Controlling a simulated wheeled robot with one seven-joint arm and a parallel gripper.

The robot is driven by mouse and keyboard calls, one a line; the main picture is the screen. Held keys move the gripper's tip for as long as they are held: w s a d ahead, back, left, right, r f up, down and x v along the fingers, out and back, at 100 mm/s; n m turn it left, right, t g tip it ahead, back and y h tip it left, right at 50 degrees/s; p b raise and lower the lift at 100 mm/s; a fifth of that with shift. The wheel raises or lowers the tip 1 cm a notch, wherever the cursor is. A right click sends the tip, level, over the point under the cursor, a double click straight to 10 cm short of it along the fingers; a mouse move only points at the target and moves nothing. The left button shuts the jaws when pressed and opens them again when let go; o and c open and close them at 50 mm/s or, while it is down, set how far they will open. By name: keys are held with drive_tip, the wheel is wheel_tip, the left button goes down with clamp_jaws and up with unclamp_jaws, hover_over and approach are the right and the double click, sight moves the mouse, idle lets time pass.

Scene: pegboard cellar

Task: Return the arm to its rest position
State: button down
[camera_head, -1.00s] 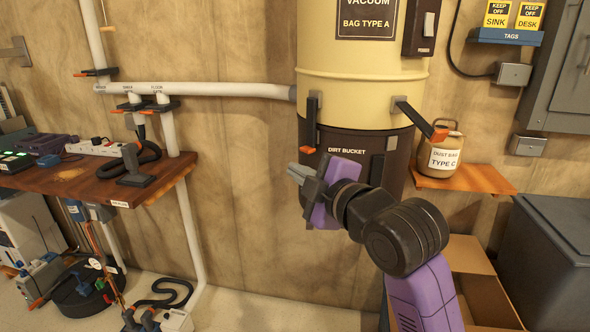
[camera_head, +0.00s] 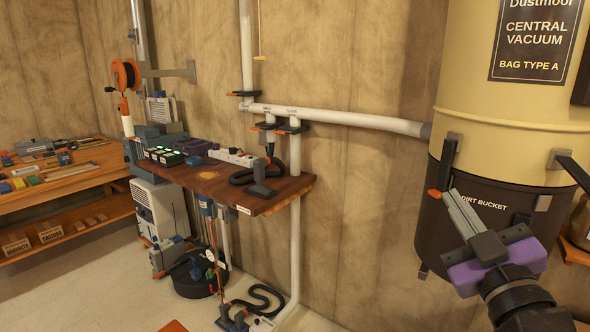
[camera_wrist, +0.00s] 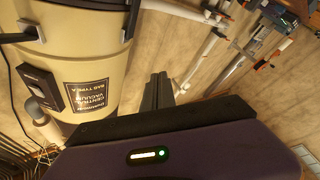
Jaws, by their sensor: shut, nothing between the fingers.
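My gripper (camera_head: 464,214) is at the lower right of the head view, on a purple wrist with dark joints. Its two grey fingers lie together, with nothing between them. It is raised in front of the vacuum's dark dirt bucket (camera_head: 477,226), its fingers pointing up and left. I cannot tell whether there is a gap between the fingers and the bucket. In the wrist view the shut fingers (camera_wrist: 158,92) point up the picture, with the cream vacuum canister (camera_wrist: 90,55) to their left.
A wooden wall shelf (camera_head: 250,195) with chargers and a power strip (camera_head: 232,157) stands left of the vacuum. White pipes (camera_head: 340,117) run along the wall. A workbench (camera_head: 60,190) is at the far left. Clutter and a hose (camera_head: 255,300) lie on the floor below the shelf.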

drive_tip(key=s+a+f+m+g+p, duration=0.1)
drive_tip(key=s+f+m+g, duration=0.1)
drive_tip(key=s+f, duration=0.6)
drive_tip(key=s+a+f+m+g+p, duration=0.2)
drive_tip(key=s+f, duration=0.7)
drive_tip(key=s, duration=1)
drive_tip(key=s+a+f+m+g+p, duration=0.1)
drive_tip(key=s+a+f+m+g, duration=0.1)
drive_tip(key=s+f, duration=0.6)
drive_tip(key=s, duration=0.5)
drive_tip(key=shift+s+a+f+m+g+p, duration=0.2)
drive_tip(key=shift+s+f+m+g+p, duration=0.1)
drive_tip(key=shift+s+f+m+p, duration=0.1)
